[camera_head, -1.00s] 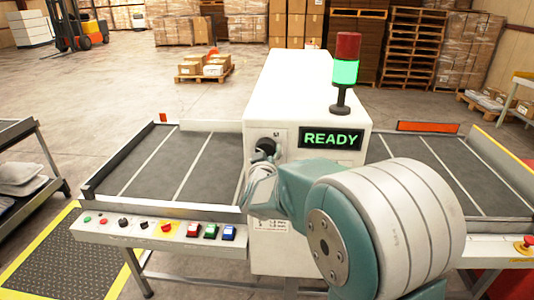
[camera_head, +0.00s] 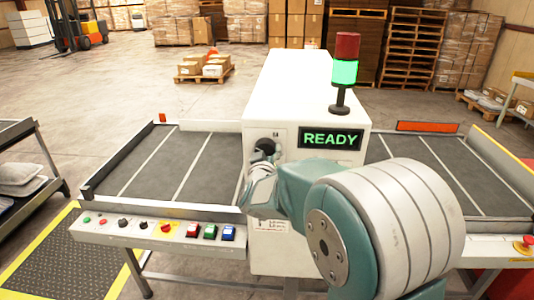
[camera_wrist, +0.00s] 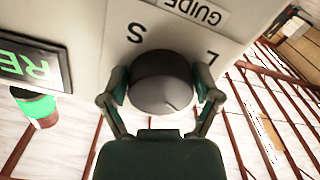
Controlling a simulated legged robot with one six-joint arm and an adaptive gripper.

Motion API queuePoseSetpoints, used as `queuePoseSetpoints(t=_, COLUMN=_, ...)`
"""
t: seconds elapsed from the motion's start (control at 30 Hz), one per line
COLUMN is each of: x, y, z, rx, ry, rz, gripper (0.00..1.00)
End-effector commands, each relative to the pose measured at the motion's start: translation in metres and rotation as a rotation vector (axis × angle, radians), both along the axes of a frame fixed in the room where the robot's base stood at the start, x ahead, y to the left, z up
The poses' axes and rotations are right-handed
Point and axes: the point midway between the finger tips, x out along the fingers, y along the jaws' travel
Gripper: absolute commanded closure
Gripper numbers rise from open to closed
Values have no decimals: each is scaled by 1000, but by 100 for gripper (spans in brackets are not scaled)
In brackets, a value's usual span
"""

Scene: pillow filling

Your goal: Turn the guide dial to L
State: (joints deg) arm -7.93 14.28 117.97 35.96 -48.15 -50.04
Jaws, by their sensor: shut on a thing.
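My gripper (camera_wrist: 161,84) is shut on the dial, one finger on each side. A thin pale mark shows on the knob's face at its lower right in that view; I cannot tell which letter the dial is set to. In the head view the dark dial (camera_head: 265,146) sits on the front of the white machine (camera_head: 300,90), partly hidden by my gripper.
A green READY display (camera_head: 332,139) is right of the dial, with a red and green signal tower (camera_head: 345,72) above. Conveyors (camera_head: 180,160) flank the machine. A button panel (camera_head: 160,229) runs along the left front. A shelf cart (camera_head: 35,165) stands at far left.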

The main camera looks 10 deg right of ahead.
Motion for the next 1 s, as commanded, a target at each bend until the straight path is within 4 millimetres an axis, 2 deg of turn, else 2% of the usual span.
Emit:
queuePoseSetpoints(t=0.3, x=1, y=2, z=4, rx=-3, ry=-9, rz=5, gripper=67)
queuePoseSetpoints(t=0.33, x=1, y=2, z=4, rx=-3, ry=-9, rz=5, gripper=15)
queuePoseSetpoints(t=0.37, x=1, y=2, z=4, rx=-2, ry=-9, rz=5, gripper=1)
queuePoseSetpoints(t=0.8, x=-1, y=1, z=2, rx=0, ry=-4, rz=2, gripper=0)
queuePoseSetpoints(t=0.87, x=-4, y=2, z=2, rx=0, ry=-5, rz=2, gripper=0)
queuePoseSetpoints(t=1.0, x=-24, y=10, z=2, rx=0, ry=-4, rz=3, gripper=0)
